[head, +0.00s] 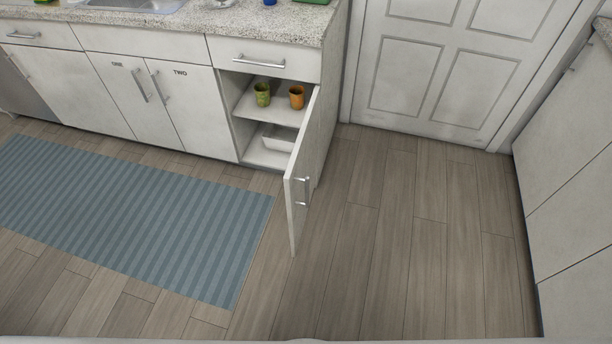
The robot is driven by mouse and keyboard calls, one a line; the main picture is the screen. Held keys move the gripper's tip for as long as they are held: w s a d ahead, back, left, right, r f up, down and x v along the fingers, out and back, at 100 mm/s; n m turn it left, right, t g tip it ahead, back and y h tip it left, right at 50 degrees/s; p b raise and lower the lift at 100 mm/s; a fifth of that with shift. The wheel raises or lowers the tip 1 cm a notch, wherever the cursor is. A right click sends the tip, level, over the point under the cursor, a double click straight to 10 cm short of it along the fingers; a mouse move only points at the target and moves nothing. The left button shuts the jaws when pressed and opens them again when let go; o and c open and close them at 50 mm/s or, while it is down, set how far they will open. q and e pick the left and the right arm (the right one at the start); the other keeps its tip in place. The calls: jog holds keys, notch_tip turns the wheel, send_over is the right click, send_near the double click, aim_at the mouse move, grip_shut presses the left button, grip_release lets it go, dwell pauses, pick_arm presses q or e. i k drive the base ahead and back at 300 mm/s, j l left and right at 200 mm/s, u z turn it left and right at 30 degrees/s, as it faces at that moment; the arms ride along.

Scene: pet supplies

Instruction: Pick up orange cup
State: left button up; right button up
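In the head view, an orange cup (296,97) stands upright on the shelf of an open lower cabinet (239,134). A green cup (262,94) stands to its left on the same shelf (274,114), with a gap between them. The cabinet door (301,178) is swung open toward me, and its top edge is close to the right of the orange cup. Neither of my grippers shows in this view.
A white tray-like item (281,139) lies on the cabinet's lower level, partly hidden by the door. A blue striped rug (130,215) covers the floor at left. Bare wooden floor (390,250) lies right of the open door. A counter (265,30) runs above the cabinet.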

aim_at(297, 93)
jog(key=i+j+u, duration=0.15)
jog(key=i+j, duration=0.2)
jog(key=j, duration=0.35)
jog(key=i+j+u, duration=0.1)
jog(key=i+j, duration=0.3)
jog(key=j, duration=0.25)
jog(key=i+j+u, duration=0.15)
jog(key=i+j, duration=0.25)
jog(key=j, duration=0.2)
jog(key=i+j+u, duration=0.1)
jog(key=i+j, duration=0.3)
jog(key=j, duration=0.15)
